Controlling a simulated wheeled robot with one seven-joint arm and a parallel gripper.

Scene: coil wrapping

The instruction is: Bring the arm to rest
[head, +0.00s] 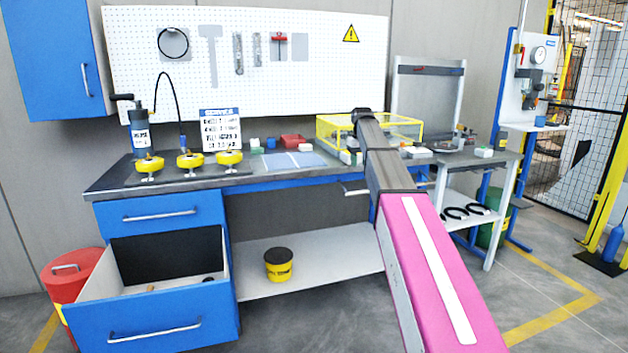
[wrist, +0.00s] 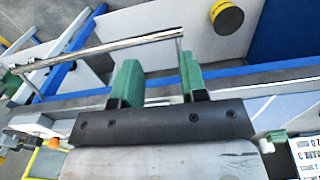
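My arm reaches from the lower right of the head view over the workbench (head: 290,277), a wide pink link first, then a grey link with a black end above the bench. My fingers are hidden in the head view. In the wrist view my gripper (wrist: 160,68) has two green fingers standing apart, with nothing held between them. A thin metal bar (wrist: 100,48) crosses just past the fingertips, and its bent end comes down near the right finger. I cannot tell whether it touches. A grey handle (head: 356,191) shows at the bench front beside my arm.
A yellow wire-frame box (head: 338,121) stands close behind my arm. A blue drawer (head: 150,320) hangs open at the left. A black-lidded yellow tub (head: 279,266) sits on the lower shelf. A side table (head: 480,165) is at the right. Pegboard (head: 250,95) backs the bench.

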